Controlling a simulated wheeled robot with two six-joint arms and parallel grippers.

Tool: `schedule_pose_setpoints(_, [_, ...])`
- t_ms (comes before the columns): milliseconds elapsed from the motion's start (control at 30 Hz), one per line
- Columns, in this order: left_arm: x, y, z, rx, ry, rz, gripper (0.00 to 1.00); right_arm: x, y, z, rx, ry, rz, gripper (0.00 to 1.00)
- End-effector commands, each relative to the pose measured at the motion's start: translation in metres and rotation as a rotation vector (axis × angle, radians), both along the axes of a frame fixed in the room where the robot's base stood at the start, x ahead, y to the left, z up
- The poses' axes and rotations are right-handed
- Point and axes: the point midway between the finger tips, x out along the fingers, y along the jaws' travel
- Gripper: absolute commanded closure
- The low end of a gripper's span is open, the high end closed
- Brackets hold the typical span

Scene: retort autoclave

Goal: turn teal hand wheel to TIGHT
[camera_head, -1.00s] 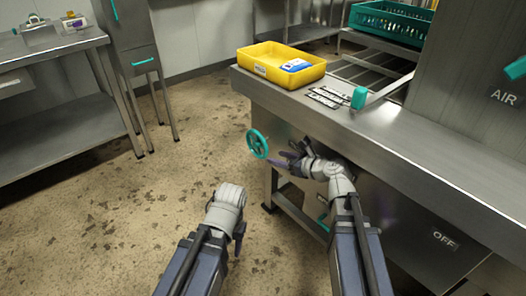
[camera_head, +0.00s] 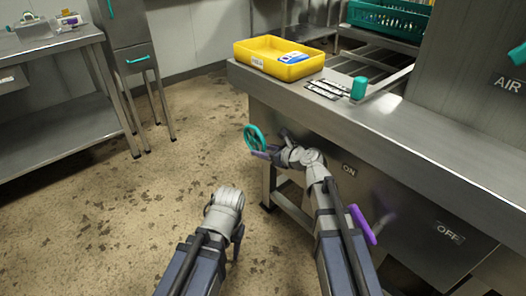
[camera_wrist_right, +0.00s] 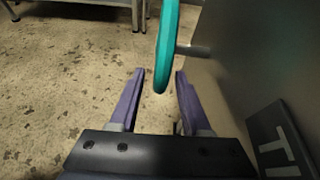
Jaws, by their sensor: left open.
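The teal hand wheel (camera_head: 255,137) sits at the left end of the steel bench's front panel. In the right wrist view its rim (camera_wrist_right: 165,45) shows edge-on, with its shaft running right to the panel. My right gripper (camera_head: 267,150) is at the wheel; its open purple fingers (camera_wrist_right: 157,100) point at the rim. The rim's lower end lies between the fingertips, with a gap on each side. A plate with part of a word, "TI" (camera_wrist_right: 283,148), is at lower right. My left gripper (camera_head: 238,243) hangs over the floor, away from the wheel, its fingers mostly hidden.
The bench top (camera_head: 400,130) overhangs the panel and holds a yellow tray (camera_head: 262,62) and a teal-knobbed lever (camera_head: 359,88). A purple handle (camera_head: 363,226) stands out between the ON and OFF labels, close to my right arm.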

Motion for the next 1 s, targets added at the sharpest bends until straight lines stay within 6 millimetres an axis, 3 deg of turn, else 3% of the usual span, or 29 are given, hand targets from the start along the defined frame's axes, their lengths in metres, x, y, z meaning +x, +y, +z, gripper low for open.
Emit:
schedule_pose_setpoints(33, [0.000,0.000,0.000,0.000,0.000,0.000,0.50,0.000,0.000,0.000,0.000,0.000,0.000,0.59])
schedule_pose_setpoints(400, [0.000,0.000,0.000,0.000,0.000,0.000,0.50,0.000,0.000,0.000,0.000,0.000,0.000,1.00])
schedule_pose_setpoints(767, [0.000,0.000,-0.001,0.000,0.000,0.000,0.50,0.000,0.000,0.000,0.000,-0.001,0.000,1.00])
schedule_pose_setpoints(1000, [0.000,0.000,-0.034,0.000,-0.001,0.001,0.50,0.001,0.002,-0.014,0.060,-0.078,0.002,1.00])
